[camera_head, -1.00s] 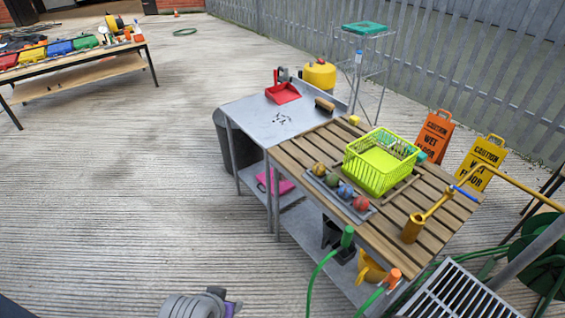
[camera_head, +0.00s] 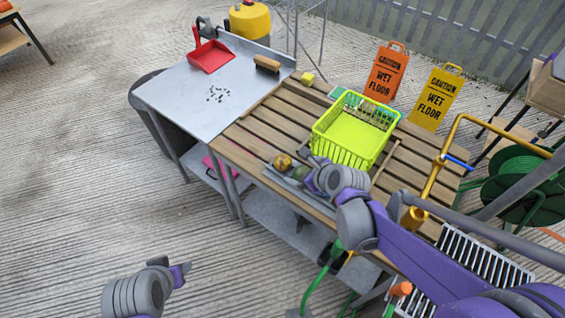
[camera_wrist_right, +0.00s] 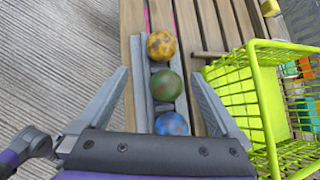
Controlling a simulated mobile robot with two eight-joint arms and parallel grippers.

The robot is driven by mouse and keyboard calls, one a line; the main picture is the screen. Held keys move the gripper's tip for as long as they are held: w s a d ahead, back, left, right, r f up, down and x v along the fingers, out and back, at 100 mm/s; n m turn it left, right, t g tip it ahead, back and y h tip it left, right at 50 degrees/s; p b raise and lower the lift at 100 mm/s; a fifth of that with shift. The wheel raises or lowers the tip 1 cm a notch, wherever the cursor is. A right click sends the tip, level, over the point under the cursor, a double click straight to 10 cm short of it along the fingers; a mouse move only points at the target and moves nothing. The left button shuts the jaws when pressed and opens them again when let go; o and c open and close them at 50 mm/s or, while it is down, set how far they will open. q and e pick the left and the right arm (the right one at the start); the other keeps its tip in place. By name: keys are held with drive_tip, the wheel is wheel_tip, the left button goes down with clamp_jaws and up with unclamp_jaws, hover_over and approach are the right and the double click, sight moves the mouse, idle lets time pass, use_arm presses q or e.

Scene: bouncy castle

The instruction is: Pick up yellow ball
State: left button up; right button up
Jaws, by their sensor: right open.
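The yellow ball (camera_head: 283,161) sits at the far-left end of a grey holder on the slatted table. In the right wrist view the yellow ball (camera_wrist_right: 161,45) is mottled yellow-brown and lies beyond the fingertips. A green ball (camera_wrist_right: 166,85) sits between my open right fingers, and a blue ball (camera_wrist_right: 171,124) is closer to the palm. My right gripper (camera_wrist_right: 158,78) is empty above the holder (camera_wrist_right: 139,85). In the head view my right gripper (camera_head: 312,178) hides most of the row. My left gripper (camera_head: 182,275) is low at the bottom left; its jaws are unclear.
A lime-green basket (camera_head: 352,142) stands right of the balls, close to my right finger in the wrist view. A brass tap pipe (camera_head: 440,165) rises at the table's right. A metal table (camera_head: 210,85) with a red dustpan (camera_head: 210,56) adjoins at the left.

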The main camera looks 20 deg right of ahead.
sight(286, 163)
drive_tip(key=x, duration=0.5)
drive_tip(key=shift+b, duration=0.35)
drive_tip(key=w+f, duration=0.1)
drive_tip(key=w, duration=0.1)
drive_tip(key=w+a+f, duration=0.1)
drive_tip(key=shift+w+a+f, duration=0.1)
drive_tip(key=shift+w+a, duration=0.05)
drive_tip(key=shift+w, duration=0.25)
drive_tip(key=shift+w+a+f, duration=0.1)
drive_tip(key=shift+w+f, duration=0.25)
drive_tip(key=shift+f, duration=0.05)
drive_tip(key=c, duration=1.3)
